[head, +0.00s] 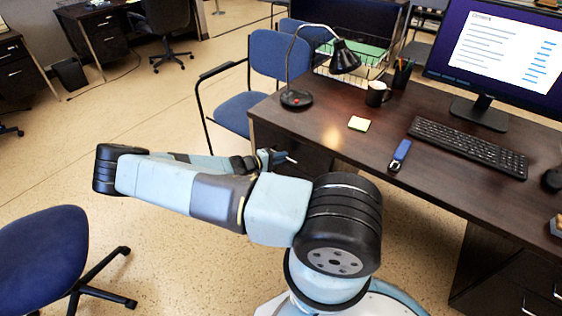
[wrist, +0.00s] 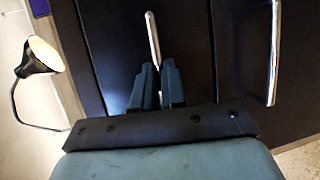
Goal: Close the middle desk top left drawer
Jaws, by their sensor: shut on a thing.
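The middle desk (head: 335,128) is dark wood, and its left drawer stack is under the left end, partly hidden by my arm in the head view. In the wrist view, turned sideways, the top left drawer (wrist: 105,40) has a dark front with a slim silver handle (wrist: 152,38). My gripper (wrist: 157,70) is shut on this handle, its fingers to either side of the handle's near end. In the head view my gripper (head: 280,158) is at the drawer front, low beside the desk's left end. How far the drawer stands out cannot be told.
A lower drawer's larger silver handle (wrist: 273,50) is beside my gripper. Blue chairs stand behind (head: 240,110) and at left (head: 42,245). Floor between is clear.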

